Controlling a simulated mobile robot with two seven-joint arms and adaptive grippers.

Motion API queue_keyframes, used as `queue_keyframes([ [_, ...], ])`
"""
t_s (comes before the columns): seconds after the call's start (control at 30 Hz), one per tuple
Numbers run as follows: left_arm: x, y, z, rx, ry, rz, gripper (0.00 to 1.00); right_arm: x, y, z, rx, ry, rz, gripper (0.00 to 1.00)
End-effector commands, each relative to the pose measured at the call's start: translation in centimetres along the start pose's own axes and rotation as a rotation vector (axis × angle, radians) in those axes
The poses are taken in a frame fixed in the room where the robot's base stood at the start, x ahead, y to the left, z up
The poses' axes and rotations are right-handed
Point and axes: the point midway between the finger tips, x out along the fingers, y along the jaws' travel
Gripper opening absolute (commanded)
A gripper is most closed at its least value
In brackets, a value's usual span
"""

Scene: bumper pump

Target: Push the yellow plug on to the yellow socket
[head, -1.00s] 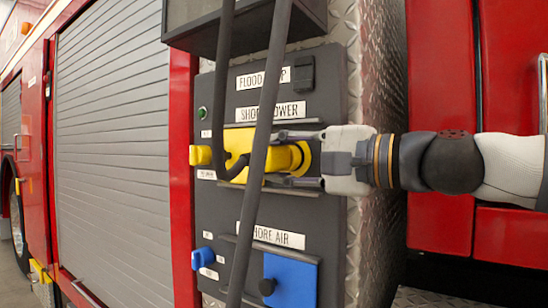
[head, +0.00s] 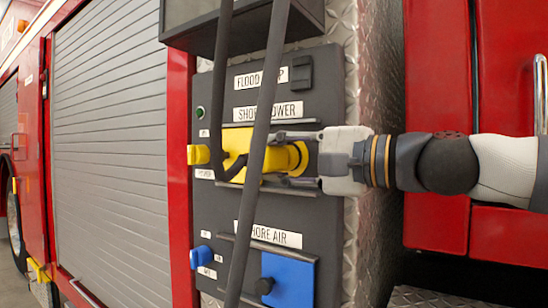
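A yellow connector body (head: 236,143) sits on the dark panel under the "SHORE POWER" label, with a thicker yellow part (head: 285,158) on its right. A black cable curves up against the body, and a second cable crosses in front, so I cannot tell where plug and socket part or whether they are fully joined. My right gripper (head: 285,159) comes in from the right, level, with one finger above and one below the thicker yellow part. The fingers are spread around it; whether they press on it is unclear. My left gripper is not in view.
A yellow knob (head: 198,154) sticks out at the panel's left edge. A blue flap (head: 288,279) and blue knob (head: 201,256) are lower down. The thick black cable (head: 257,145) hangs in front of the panel. A grey shutter (head: 110,150) is at the left.

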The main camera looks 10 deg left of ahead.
Motion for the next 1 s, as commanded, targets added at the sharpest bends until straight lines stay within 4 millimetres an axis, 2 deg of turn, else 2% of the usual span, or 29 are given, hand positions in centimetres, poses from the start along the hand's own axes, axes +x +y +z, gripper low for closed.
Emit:
queue_keyframes([
  [0.97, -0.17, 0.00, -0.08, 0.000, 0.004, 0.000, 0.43, -0.02, -0.16, -0.69, -0.001, 0.001, -0.002, 0.07],
  [1.0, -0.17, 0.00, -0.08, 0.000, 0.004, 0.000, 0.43, -0.03, -0.16, -0.67, -0.001, 0.001, -0.002, 0.40],
])
